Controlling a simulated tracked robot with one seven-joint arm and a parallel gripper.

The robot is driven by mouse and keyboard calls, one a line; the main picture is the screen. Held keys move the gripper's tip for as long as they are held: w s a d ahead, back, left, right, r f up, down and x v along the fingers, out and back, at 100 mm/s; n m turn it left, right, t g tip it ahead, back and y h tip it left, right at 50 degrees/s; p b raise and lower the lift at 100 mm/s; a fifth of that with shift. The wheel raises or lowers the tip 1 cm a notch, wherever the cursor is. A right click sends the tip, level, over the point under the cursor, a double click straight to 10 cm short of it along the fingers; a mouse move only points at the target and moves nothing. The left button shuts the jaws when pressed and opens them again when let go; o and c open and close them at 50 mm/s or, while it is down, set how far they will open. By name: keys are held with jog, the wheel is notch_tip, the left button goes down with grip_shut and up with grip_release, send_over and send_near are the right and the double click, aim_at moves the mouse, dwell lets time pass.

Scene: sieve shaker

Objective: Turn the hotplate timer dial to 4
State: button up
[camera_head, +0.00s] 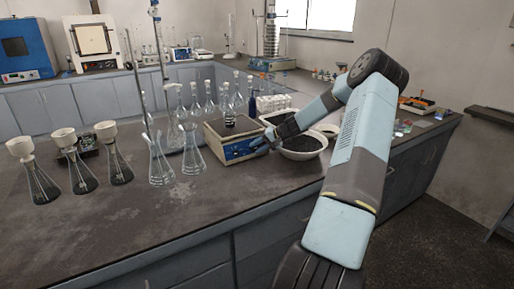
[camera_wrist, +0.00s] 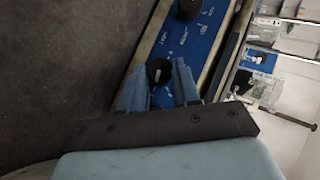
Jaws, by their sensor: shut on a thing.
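The hotplate (camera_head: 233,149) is a pale box with a blue front panel, standing on the bench with a small dark vessel on top. In the wrist view its blue panel (camera_wrist: 205,45) runs diagonally and carries two black round dials. My gripper (camera_wrist: 159,84) has its two light-blue fingers on either side of the nearer dial (camera_wrist: 159,70) and is shut on it. A small white mark shows on this dial. The other dial (camera_wrist: 189,8) is farther up the panel, clear of the fingers. The panel's lettering is too small to read. In the head view my gripper (camera_head: 257,143) is at the panel's right end.
A white bowl of dark grains (camera_head: 301,146) stands right of the hotplate, close to my arm. Glass flasks (camera_head: 190,152) stand to its left, with more bottles behind. Flasks with white funnels (camera_head: 112,150) stand farther left. The bench front (camera_head: 150,225) is clear.

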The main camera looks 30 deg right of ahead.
jog(key=shift+s+f+m+y, duration=0.15)
jog(key=shift+f+m+y, duration=0.15)
jog(key=shift+f+m, duration=0.1)
dwell(0.4)
jog(key=o, duration=1)
jog(key=shift+r, duration=0.2)
jog(key=shift+o, duration=0.2)
jog(key=v, duration=1.3)
jog(key=shift+s+d, duration=0.3)
